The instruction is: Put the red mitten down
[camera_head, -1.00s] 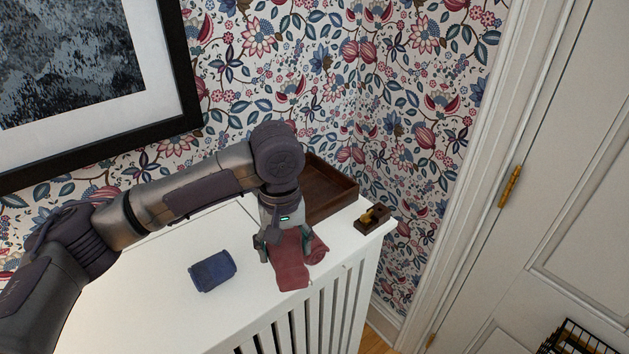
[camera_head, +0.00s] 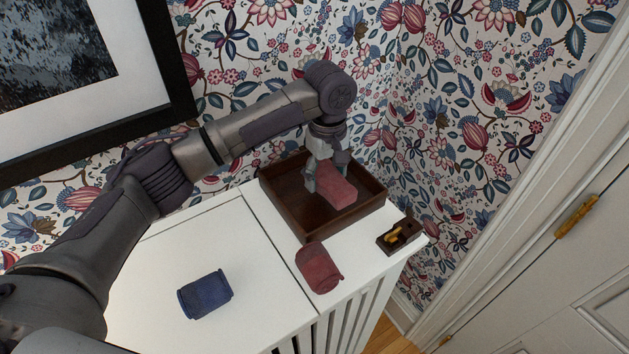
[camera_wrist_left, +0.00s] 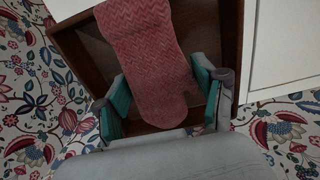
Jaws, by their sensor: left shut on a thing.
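The red mitten (camera_head: 338,193) is held by my left gripper (camera_head: 328,184) over the dark wooden tray (camera_head: 297,219) at the back of the white cabinet top. In the left wrist view the red knitted mitten (camera_wrist_left: 150,55) lies between the teal finger pads of the gripper (camera_wrist_left: 162,98), with the tray (camera_wrist_left: 83,60) behind it. I cannot tell whether the mitten touches the tray floor. My right gripper is not in view.
A rolled red knitted item (camera_head: 318,267) lies on the white cabinet top (camera_head: 262,300) in front of the tray. A rolled blue item (camera_head: 206,294) lies further left. A small dark block with a brass part (camera_head: 399,235) sits near the right edge. Wallpapered walls close off the back.

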